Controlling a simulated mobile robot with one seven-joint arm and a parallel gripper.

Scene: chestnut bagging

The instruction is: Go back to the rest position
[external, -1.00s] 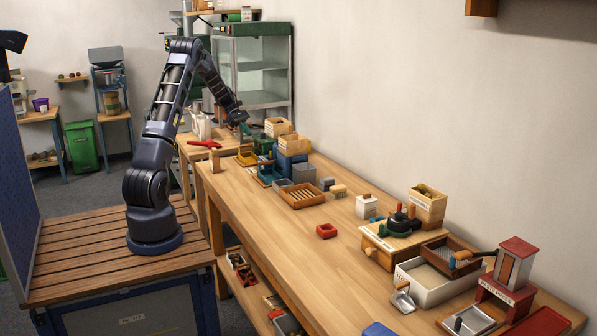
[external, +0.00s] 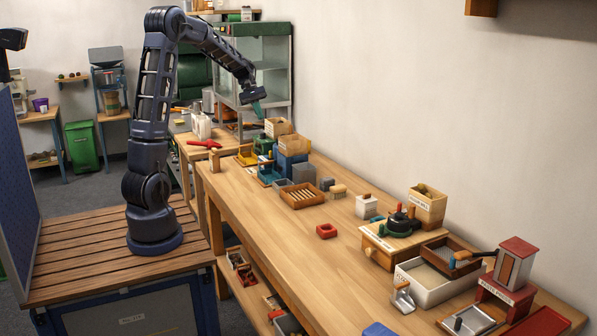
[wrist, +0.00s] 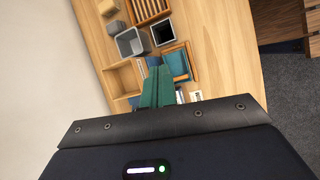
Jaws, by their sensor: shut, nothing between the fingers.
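My gripper (external: 259,109) hangs in the air above the far end of the long wooden workbench (external: 262,222), over the group of boxes and tools there. Its green fingers (wrist: 158,88) show in the wrist view, closed together with nothing between them. My arm is raised, with its elbow high and its forearm sloping down to the right.
Below the gripper are a blue box (external: 291,167), wooden boxes (external: 277,127) and a slatted wooden tray (external: 302,195). A glass-fronted cabinet (external: 265,75) stands behind.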

